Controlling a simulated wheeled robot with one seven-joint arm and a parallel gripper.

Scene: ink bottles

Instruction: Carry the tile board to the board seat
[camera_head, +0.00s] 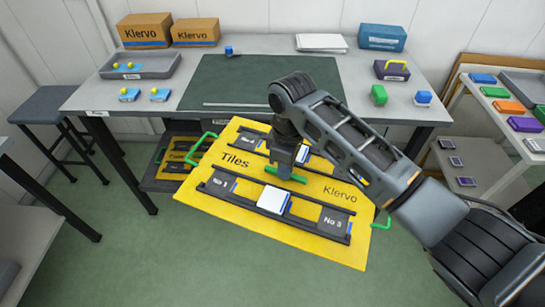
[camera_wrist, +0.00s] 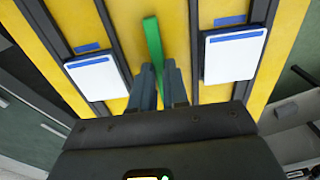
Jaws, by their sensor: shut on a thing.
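The tile board (camera_head: 314,187) is a yellow board marked "Tiles" and "Klervo", with dark rails, white tiles and green handles at its ends. It hangs tilted in front of the worktable, above the green floor. My gripper (camera_head: 284,176) is over the board's middle, shut on its green middle grip. In the wrist view my gripper (camera_wrist: 163,88) has its fingers close around the green grip (camera_wrist: 153,45), between two white tiles (camera_wrist: 234,55). No board seat is labelled; a dark green mat (camera_head: 240,80) lies bare on the worktable, and I cannot tell whether it is the seat.
On the worktable (camera_head: 165,110) stand a grey tray (camera_head: 140,66), a green block (camera_head: 379,95) and a purple box (camera_head: 391,70). A low shelf (camera_head: 160,185) under it holds another yellow board (camera_head: 178,168). A stool (camera_head: 52,105) is at left; a coloured-block rack (camera_head: 505,105) at right.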

